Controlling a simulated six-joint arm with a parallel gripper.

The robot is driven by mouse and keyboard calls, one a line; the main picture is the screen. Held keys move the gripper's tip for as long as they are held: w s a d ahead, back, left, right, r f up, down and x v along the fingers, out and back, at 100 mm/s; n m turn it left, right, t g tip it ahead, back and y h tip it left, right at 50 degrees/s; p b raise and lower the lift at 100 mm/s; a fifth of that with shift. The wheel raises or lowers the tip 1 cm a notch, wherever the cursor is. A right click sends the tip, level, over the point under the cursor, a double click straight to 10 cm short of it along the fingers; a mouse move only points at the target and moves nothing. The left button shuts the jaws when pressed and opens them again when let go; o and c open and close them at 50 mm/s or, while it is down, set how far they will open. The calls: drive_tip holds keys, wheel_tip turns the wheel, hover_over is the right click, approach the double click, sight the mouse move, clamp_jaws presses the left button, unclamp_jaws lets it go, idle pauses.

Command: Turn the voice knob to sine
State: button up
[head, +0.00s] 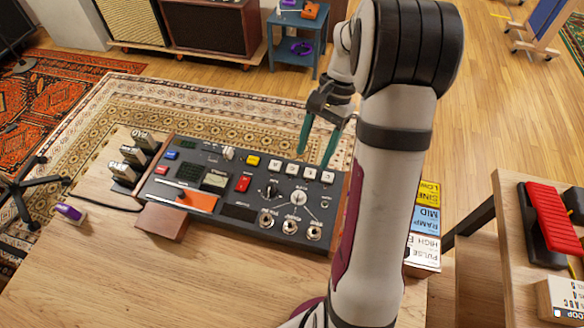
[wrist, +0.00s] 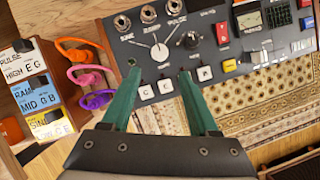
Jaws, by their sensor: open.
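The voice knob (head: 298,198) is a small pale dial on the grey amp panel (head: 235,212), with white lines fanning out to three jacks. In the wrist view the knob (wrist: 160,52) has the labels SINE (wrist: 127,38), RAMP (wrist: 152,28) and PULSE (wrist: 177,21) beyond it, sine at the left. I cannot tell which way its pointer faces. My gripper (head: 313,159) is open, its green fingers above the panel's white keys, apart from the knob. In the wrist view my gripper (wrist: 158,73) frames the knob just beyond its fingertips, with nothing between them.
A black knob (wrist: 191,40) sits beside the voice knob. White lettered keys (wrist: 174,82) lie below the fingers. Yellow, blue and white sign blocks (head: 424,218) stand right of the panel. Coloured cables (wrist: 88,75) hang near them.

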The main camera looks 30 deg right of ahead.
sight(299, 194)
drive_tip(key=x, duration=1.1)
drive_tip(key=shift+a+f, duration=0.1)
drive_tip(key=shift+f, duration=0.1)
clamp_jaws()
